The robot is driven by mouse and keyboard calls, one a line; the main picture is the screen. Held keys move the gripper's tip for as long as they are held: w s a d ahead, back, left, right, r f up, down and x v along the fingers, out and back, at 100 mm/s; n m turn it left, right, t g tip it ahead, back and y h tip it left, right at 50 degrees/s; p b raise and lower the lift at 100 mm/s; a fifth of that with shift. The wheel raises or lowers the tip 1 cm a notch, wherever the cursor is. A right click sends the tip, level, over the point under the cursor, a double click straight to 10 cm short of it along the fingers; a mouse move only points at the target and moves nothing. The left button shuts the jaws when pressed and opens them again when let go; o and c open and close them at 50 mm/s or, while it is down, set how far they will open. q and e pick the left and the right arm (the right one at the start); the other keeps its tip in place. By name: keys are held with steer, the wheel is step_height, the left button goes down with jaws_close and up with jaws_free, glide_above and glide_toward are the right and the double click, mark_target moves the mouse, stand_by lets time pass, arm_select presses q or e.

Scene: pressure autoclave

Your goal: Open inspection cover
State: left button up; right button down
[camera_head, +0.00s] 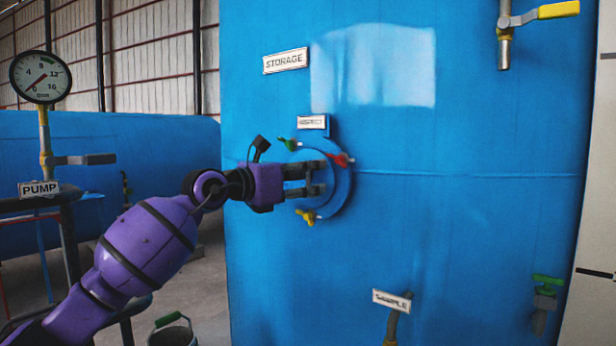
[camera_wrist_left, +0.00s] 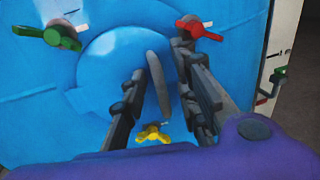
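The round blue inspection cover (camera_head: 338,194) sits against the blue storage tank and looks closed. It fills much of the left wrist view (camera_wrist_left: 105,72). Around its rim are a green wing knob (camera_head: 288,144), a red one (camera_head: 341,159) and a yellow one (camera_head: 306,216). My left gripper (camera_head: 320,179) is in front of the cover, partly hiding it. In the left wrist view its two fingers are spread, one on each side of a grey upright handle (camera_wrist_left: 158,86). I see gaps beside the handle, so the fingers look open around it. My right gripper is not visible.
A STORAGE label (camera_head: 286,61) is above the cover. A yellow-handled valve (camera_head: 540,14) is at upper right. A SAMPLE label on a pipe (camera_head: 392,300) and a green-handled valve (camera_head: 547,288) are below. A pump gauge (camera_head: 40,77) stands at left, a bucket (camera_head: 172,334) on the floor.

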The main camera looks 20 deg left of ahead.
arm_select(q)
jaws_close()
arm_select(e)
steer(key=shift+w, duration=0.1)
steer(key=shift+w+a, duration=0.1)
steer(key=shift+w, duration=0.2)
arm_select(q)
steer(key=shift+a, duration=0.1)
